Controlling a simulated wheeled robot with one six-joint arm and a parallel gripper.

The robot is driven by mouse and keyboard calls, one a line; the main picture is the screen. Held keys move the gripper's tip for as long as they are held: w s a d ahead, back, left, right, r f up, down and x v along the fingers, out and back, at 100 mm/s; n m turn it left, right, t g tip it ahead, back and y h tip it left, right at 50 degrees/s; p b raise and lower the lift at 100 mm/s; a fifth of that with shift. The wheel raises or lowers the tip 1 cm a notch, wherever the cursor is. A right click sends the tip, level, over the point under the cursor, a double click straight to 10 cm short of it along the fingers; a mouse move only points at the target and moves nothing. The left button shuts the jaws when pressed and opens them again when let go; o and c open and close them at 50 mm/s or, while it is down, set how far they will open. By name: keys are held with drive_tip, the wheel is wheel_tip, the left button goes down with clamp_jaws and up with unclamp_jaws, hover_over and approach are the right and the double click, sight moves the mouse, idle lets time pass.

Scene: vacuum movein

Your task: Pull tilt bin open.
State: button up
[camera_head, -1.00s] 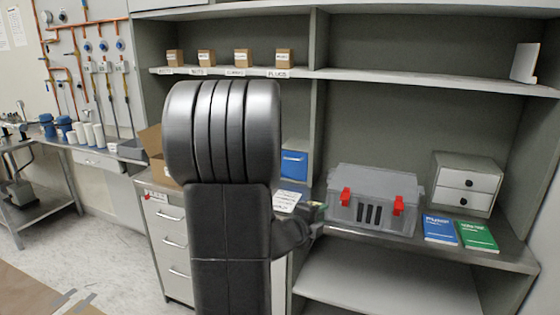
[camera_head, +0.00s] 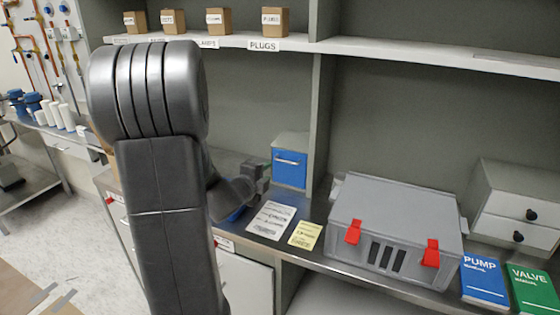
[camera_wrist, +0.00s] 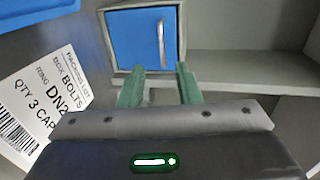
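The tilt bin (camera_head: 290,168) is a small grey box with a blue front and a pale bar handle. It stands at the back of the counter against a divider, and its front looks shut. In the wrist view its blue front (camera_wrist: 135,42) is at the top, with the handle (camera_wrist: 161,44) upright in that picture. My gripper (camera_wrist: 160,82) has its two green fingers apart with nothing between them, short of the bin and roughly in line with the handle. In the head view my gripper (camera_head: 256,174) is just left of the bin, its fingers hard to make out.
A packing list (camera_head: 270,220) and a yellow note (camera_head: 305,235) lie on the counter before the bin. A grey case (camera_head: 395,222) with red latches stands right of the divider (camera_head: 318,130). A blue object (camera_head: 236,214) is partly hidden by my arm. Small boxes line the shelf above.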

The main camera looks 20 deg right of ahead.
sight(282, 161)
drive_tip(key=p+x, duration=0.1)
drive_tip(key=x, duration=0.9)
drive_tip(key=shift+w+d, duration=0.15)
drive_tip(key=shift+c, duration=0.4)
clamp_jaws()
